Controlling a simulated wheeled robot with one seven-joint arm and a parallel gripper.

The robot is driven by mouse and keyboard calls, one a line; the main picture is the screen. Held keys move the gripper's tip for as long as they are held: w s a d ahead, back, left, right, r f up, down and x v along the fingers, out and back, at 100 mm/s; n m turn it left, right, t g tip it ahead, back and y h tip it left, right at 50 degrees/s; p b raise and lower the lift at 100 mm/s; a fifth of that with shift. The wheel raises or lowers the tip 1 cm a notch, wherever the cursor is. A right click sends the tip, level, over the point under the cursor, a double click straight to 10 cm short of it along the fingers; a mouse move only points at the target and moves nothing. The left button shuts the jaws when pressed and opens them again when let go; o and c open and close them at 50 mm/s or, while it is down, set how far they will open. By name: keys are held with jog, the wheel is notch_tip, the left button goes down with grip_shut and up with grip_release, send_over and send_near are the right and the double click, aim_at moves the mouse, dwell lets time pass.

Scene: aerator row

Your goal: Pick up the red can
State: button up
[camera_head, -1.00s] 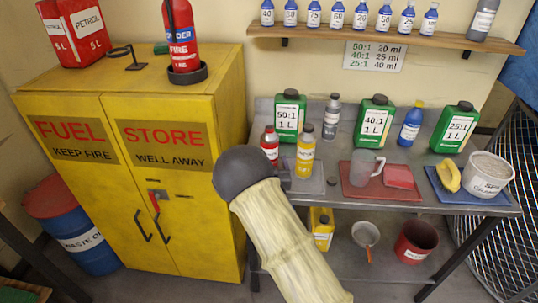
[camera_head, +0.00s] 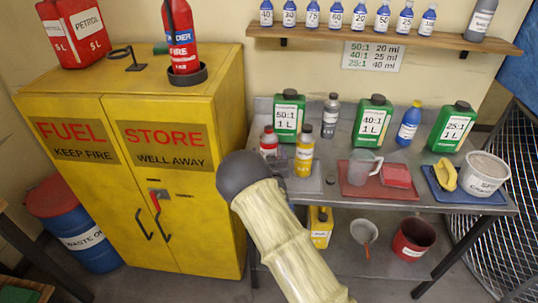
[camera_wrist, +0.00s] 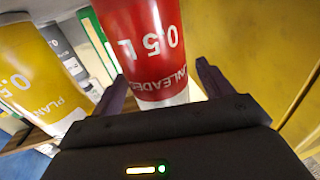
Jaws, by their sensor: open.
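The red can (camera_head: 269,142) is a small red bottle-like container with a white label, standing upright at the left end of the grey bench beside a yellow bottle (camera_head: 304,155). In the wrist view the red can (camera_wrist: 150,45) is large, with "UNLEADED" and "0.5 L" upside down. My gripper (camera_wrist: 163,85) is open, its two dark fingers on either side of the can's lower part in the picture. I cannot tell whether they touch it. In the head view my arm and the gripper's dark body hide the can's base.
The yellow bottle (camera_wrist: 40,75) stands close on the wrist view's left. The yellow fuel cabinet (camera_head: 180,185) is close on the right there. Green jugs (camera_head: 288,118) and a grey bottle (camera_head: 330,117) stand behind. A larger red petrol can (camera_head: 72,32) sits on the cabinet.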

aim_at(269, 132)
jog(key=shift+w, duration=0.15)
jog(key=c, duration=0.9)
jog(key=shift+a, duration=0.1)
jog(key=shift+c, duration=1.2)
jog(key=shift+a, duration=0.2)
jog(key=shift+d+r, duration=0.1)
jog(key=shift+d, duration=0.4)
jog(key=shift+s+a+r+b, duration=0.1)
jog(key=shift+a+r+b, duration=0.1)
jog(key=shift+r, duration=0.65)
jog(key=shift+s+a+r+b, duration=0.1)
jog(key=shift+r+b, duration=0.05)
jog(key=shift+r, duration=0.65)
jog(key=shift+d+r+b, duration=0.1)
jog(key=shift+r+b, duration=0.4)
jog(key=shift+r, duration=2.75)
